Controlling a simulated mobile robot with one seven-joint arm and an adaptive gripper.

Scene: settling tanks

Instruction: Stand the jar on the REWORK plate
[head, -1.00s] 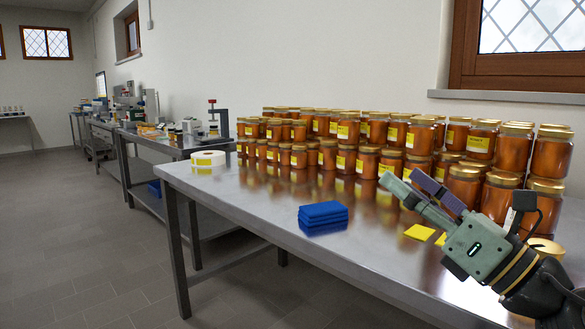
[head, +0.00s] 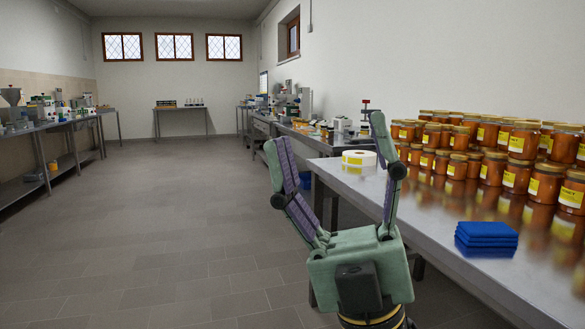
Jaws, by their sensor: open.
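Many honey jars with gold lids and yellow labels stand in stacked rows (head: 490,150) on the right of the steel table (head: 425,225). I cannot tell which of them is the task's jar. No plate marked REWORK can be made out in this view. My gripper (head: 325,132) is open and empty, its two fingers spread wide and pointing up in the picture. It is left of the jars, in front of the table's left edge, and its right finger covers part of that edge.
A stack of blue cloths (head: 486,238) lies near the table's front. A white roll with a yellow band (head: 359,158) sits at its far left corner. Benches with equipment line the left wall (head: 45,135) and the back right. The tiled floor (head: 160,220) on the left is clear.

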